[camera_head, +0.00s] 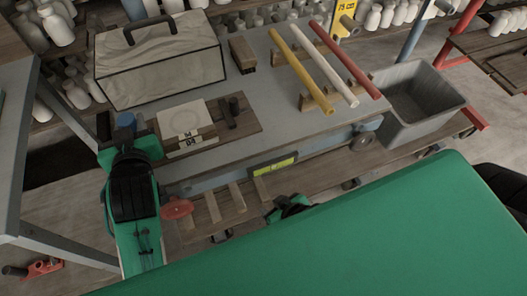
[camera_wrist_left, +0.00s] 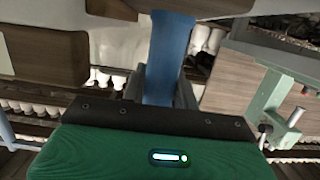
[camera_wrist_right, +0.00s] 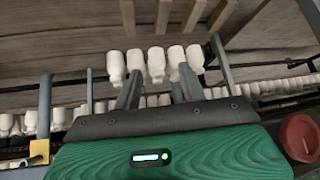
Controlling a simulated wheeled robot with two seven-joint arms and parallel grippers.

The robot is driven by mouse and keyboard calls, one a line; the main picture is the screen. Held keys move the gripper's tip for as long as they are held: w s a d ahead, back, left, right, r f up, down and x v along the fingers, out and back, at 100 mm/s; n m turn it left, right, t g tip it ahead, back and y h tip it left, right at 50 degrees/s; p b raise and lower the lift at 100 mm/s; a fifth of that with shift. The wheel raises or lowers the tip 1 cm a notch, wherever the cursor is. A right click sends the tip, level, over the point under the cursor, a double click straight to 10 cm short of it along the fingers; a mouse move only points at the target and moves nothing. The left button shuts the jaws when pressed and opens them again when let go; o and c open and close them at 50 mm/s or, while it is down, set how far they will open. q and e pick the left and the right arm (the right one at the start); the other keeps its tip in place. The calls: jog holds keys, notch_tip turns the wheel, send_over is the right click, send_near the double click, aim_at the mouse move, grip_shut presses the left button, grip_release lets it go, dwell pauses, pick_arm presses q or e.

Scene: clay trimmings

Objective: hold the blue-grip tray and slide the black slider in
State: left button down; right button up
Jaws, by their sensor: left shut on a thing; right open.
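The wooden tray (camera_head: 247,126) lies on the grey bench top at the left, with a pale sheet and a number card on it. Its blue grip (camera_head: 125,120) stands at the tray's left end. My left gripper (camera_head: 127,140) is shut on this grip, which also shows between the fingers in the left wrist view (camera_wrist_left: 168,55). A dark piece that looks like the black slider (camera_head: 229,112) is on the tray's right part. My right gripper (camera_wrist_right: 157,90) is open and empty, pointing at white bottles below the bench.
A box with a black handle (camera_head: 160,65) stands behind the tray. Yellow, white and red rods (camera_head: 325,65) lie at the right of the bench, beside a grey bin (camera_head: 415,100). A red knob (camera_head: 176,208) is at the bench front. Bare bench top lies between tray and rods.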

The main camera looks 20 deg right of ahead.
aim_at(236, 106)
jog(key=shift+s+d+f+g, duration=0.2)
jog(key=shift+d+f+g, duration=0.15)
jog(key=shift+f, duration=0.35)
